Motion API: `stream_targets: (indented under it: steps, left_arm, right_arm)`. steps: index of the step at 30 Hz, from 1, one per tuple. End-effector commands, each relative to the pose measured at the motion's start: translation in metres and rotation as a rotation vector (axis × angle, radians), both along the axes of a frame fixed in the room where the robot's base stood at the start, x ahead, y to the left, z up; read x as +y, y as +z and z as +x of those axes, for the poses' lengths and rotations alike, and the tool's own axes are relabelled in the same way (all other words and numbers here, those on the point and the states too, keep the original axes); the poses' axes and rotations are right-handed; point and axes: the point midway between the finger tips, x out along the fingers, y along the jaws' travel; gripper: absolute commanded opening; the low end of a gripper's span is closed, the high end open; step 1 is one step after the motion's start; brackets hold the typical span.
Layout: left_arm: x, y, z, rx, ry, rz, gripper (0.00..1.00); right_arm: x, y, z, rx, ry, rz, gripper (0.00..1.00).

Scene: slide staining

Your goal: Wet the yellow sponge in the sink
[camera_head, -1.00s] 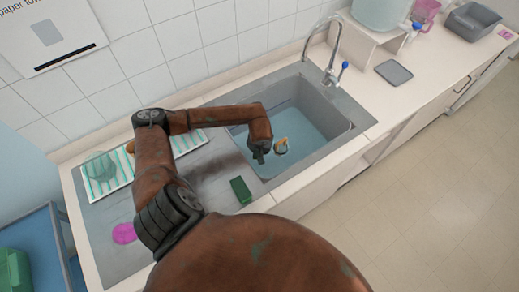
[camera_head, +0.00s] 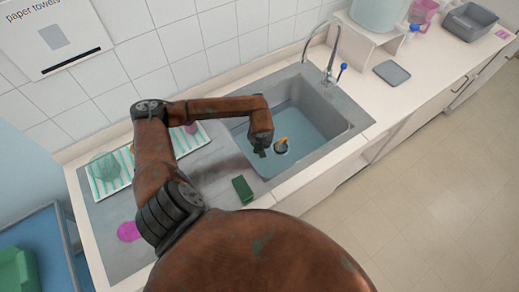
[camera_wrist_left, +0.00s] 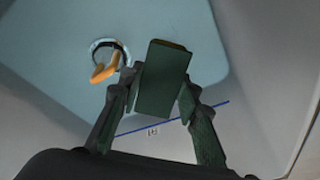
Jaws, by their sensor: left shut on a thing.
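My left gripper (camera_head: 262,152) reaches down into the grey sink (camera_head: 329,95), left of the drain. In the left wrist view its fingers (camera_wrist_left: 160,100) are shut on a block-shaped sponge (camera_wrist_left: 163,80). The sponge shows a dark green face and a thin yellowish-brown top edge; its other side is hidden. The basin floor looks pale blue, and I cannot tell how deep any water is or whether the sponge touches it. An orange piece (camera_wrist_left: 105,68) with a dark ring lies at the round drain. My right gripper is not in view.
Another dark green block (camera_head: 242,189) lies on the drainboard in front of the sink. The faucet (camera_head: 331,62) stands behind the basin. A striped tray (camera_head: 112,187) and a magenta patch (camera_head: 128,231) are at left. A grey flat tray (camera_head: 393,72) lies on the right counter.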

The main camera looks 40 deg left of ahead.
Motion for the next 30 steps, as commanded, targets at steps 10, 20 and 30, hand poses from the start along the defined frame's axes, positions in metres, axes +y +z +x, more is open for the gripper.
stream_targets:
  steps: [10, 20, 30]
  left_arm:
    - [0.0, 0.029, 0.0, 0.0, 0.0, 0.001, 0.11]
    - [0.0, 0.054, 0.0, 0.0, 0.0, 0.001, 0.11]
    - [0.0, 0.08, 0.001, -0.002, 0.0, 0.001, 0.11]
  right_arm:
    - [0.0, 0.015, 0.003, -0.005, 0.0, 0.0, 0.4]
    - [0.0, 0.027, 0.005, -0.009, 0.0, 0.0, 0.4]
    - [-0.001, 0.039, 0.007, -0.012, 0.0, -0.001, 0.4]
